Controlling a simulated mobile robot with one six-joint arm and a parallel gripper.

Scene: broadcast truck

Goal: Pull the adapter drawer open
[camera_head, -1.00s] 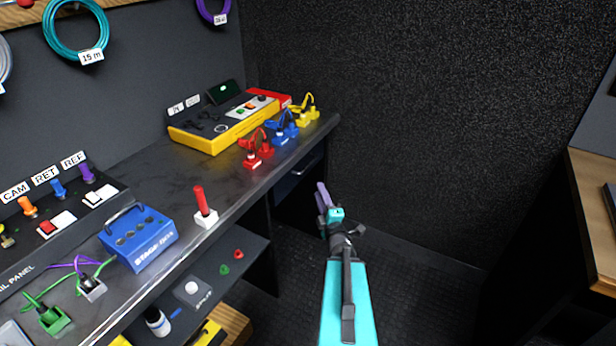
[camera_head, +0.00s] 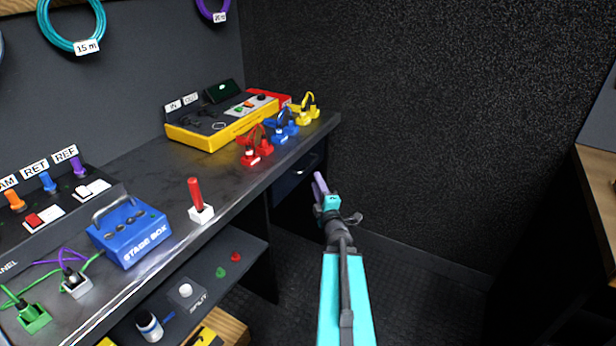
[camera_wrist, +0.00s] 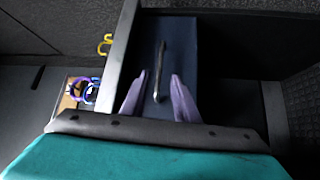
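The adapter drawer (camera_head: 290,183) is a dark blue front under the far right end of the counter, partly in shadow; it looks closed. In the wrist view its front (camera_wrist: 188,45) fills the upper middle, with a slim metal bar handle (camera_wrist: 161,65) on it. My gripper (camera_head: 319,183), with purple fingers, is just right of the drawer front in the head view. In the wrist view my gripper (camera_wrist: 158,95) is open, its fingers on either side of the handle's near end. I cannot tell whether they touch the handle. Nothing is held.
The counter (camera_head: 150,180) above carries red (camera_head: 257,147), blue (camera_head: 284,124) and yellow (camera_head: 306,110) connectors near its edge. A yellow console (camera_head: 210,135) stands behind them. A lower shelf (camera_head: 240,258) is on the left. A dark wall (camera_head: 400,130) stands behind my gripper.

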